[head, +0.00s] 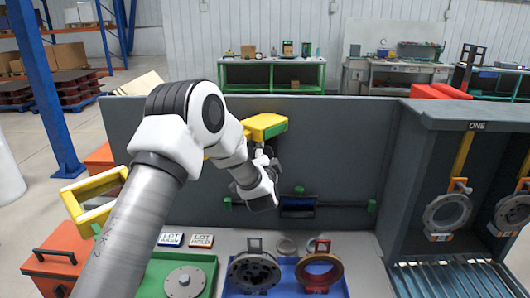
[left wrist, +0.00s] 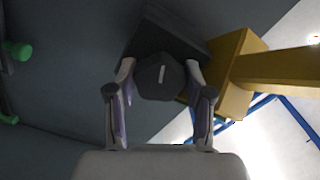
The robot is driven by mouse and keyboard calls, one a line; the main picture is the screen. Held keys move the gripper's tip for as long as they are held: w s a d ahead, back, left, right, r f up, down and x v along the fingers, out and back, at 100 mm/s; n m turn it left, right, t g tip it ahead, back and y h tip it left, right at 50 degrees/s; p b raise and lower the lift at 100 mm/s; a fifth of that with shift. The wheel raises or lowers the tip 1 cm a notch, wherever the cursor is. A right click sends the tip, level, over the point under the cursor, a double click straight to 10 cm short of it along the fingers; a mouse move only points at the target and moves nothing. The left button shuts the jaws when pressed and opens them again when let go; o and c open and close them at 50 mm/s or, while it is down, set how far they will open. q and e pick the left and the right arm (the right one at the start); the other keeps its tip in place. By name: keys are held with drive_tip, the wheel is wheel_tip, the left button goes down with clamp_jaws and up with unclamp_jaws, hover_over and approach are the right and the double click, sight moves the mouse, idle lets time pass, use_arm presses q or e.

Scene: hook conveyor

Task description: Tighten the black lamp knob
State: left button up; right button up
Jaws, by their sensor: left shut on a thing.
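The black lamp knob (left wrist: 160,77) is a dark, many-sided knob with a short white mark on its face, in the middle of the left wrist view. My left gripper (left wrist: 160,88) has one finger on each side of the knob and is shut on it. In the head view my left gripper (head: 266,158) is just below the yellow lamp arm (head: 260,126), which has a green end. The knob is hidden there. The yellow arm and its block (left wrist: 240,75) also show right of the knob in the wrist view. My right gripper is not in view.
A grey back panel (head: 340,130) stands behind the arm. Below are a green tray (head: 211,270) and a blue tray (head: 334,289) with ring-shaped parts, and two LOT HOLD plates (head: 186,240). At right, a grey bay (head: 480,127) marked ONE holds hanging rings above a rack.

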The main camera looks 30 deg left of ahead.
use_arm(q)
drive_tip(key=shift+s+f+m, duration=0.1)
drive_tip(key=shift+f+m, duration=0.2)
drive_tip(key=o, duration=1.2)
drive_tip(key=shift+c, duration=0.2)
drive_tip(key=shift+a+r, duration=0.1)
drive_tip(key=shift+r, duration=0.05)
drive_tip(key=v, duration=1.2)
